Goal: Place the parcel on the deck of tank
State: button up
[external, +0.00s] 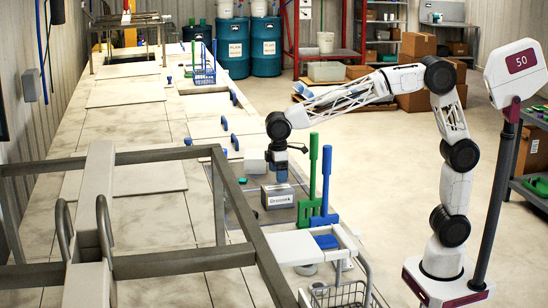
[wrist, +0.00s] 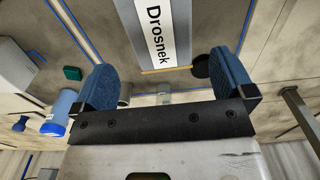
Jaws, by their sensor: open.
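The parcel (external: 278,197) is a small grey box with a white label reading "Drosnek". It sits upright on a dark grey panel (external: 250,212) in the pale tiled top of the long tank line (external: 150,235). In the wrist view the parcel's label (wrist: 155,30) shows beyond and between the blue finger pads. My gripper (external: 279,175) is directly above or just behind the parcel in the external view; contact cannot be told. In the wrist view my gripper (wrist: 155,80) has its fingers wide apart with nothing clamped between them.
Green (external: 310,180) and blue (external: 326,180) upright handles stand close to the parcel's right. A grey metal frame (external: 235,210) crosses the foreground. A wire basket (external: 340,294) hangs at the front right.

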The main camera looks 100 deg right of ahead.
aim_at(280, 188)
jog(key=shift+r, duration=1.7)
jog(key=shift+s, duration=0.1)
jog(key=s+a+t, duration=0.1)
jog(key=s+a, duration=0.3)
jog(key=s, duration=0.7)
jog(key=s+a, duration=0.4)
jog(key=s, duration=0.6)
jog(key=s+a+f, duration=0.1)
jog(key=s+f, duration=0.2)
jog(key=s, duration=0.4)
jog(key=s+a+f+t, duration=0.1)
jog(key=s+a+f, duration=0.1)
jog(key=s, duration=0.5)
jog(key=s+a+f, duration=0.2)
jog(key=s+f, duration=0.2)
jog(key=s, duration=0.4)
jog(key=shift+f+t, duration=0.3)
jog(key=shift+f, duration=0.1)
jog(key=shift+w, duration=0.1)
